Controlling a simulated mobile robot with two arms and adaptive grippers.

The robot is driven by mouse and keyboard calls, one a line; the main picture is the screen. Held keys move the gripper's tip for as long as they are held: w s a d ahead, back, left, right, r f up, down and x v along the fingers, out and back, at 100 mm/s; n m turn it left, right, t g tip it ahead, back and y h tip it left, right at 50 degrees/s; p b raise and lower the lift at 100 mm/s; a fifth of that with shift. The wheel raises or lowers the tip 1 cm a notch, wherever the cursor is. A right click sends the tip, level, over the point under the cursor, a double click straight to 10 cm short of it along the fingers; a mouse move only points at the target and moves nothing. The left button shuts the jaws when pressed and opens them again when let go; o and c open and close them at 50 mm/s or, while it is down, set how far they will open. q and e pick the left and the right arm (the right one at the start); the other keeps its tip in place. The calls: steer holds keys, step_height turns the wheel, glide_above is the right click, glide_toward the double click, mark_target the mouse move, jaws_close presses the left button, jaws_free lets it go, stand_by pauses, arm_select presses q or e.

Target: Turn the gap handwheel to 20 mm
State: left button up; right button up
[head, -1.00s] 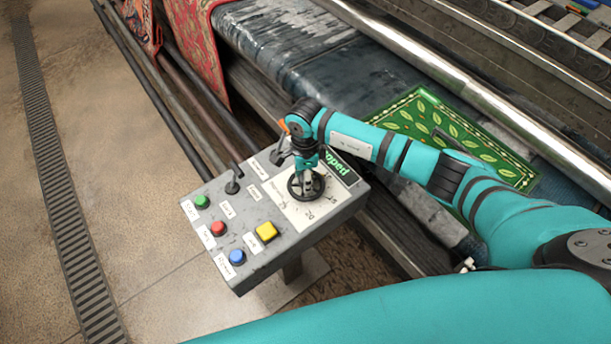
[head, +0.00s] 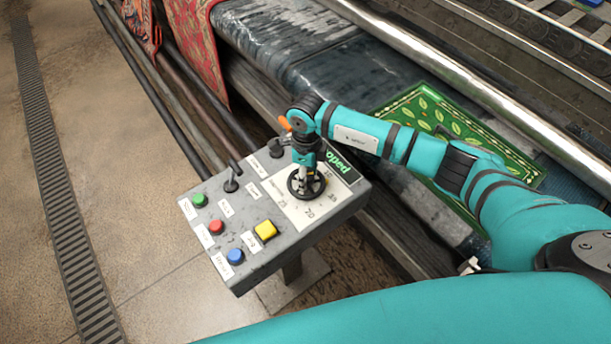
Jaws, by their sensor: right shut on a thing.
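The gap handwheel (head: 306,190) is a small black spoked wheel on a pale dial plate on top of the grey control box. Numbers are printed around it; 20 (head: 309,211) reads near its lower side and 35 seems to be to its right. The wheel's pointer is too small to tell. My right gripper (head: 306,176) points down over the wheel and is shut on it, covering its upper part. My left gripper is not in view.
The grey control box (head: 240,262) also bears green, red and blue buttons, a yellow button (head: 266,230) and black levers (head: 232,177). A display (head: 338,164) ends in "oped". A green leaf-patterned rug (head: 455,125) lies on the machine behind my right arm. Open floor is at left.

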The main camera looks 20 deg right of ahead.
steer(key=m+b, duration=0.1)
steer(key=m, duration=0.3)
steer(key=shift+d+m, duration=0.1)
steer(key=shift+m, duration=0.2)
steer(key=m+b, duration=0.1)
steer(key=m, duration=0.3)
steer(key=shift+m, duration=0.3)
steer(key=m, duration=0.9)
steer(key=shift+r+t, duration=0.1)
steer(key=shift+t, duration=0.2)
steer(key=shift+m, duration=0.3)
steer(key=o, duration=1.2)
steer(key=shift+r, duration=0.1)
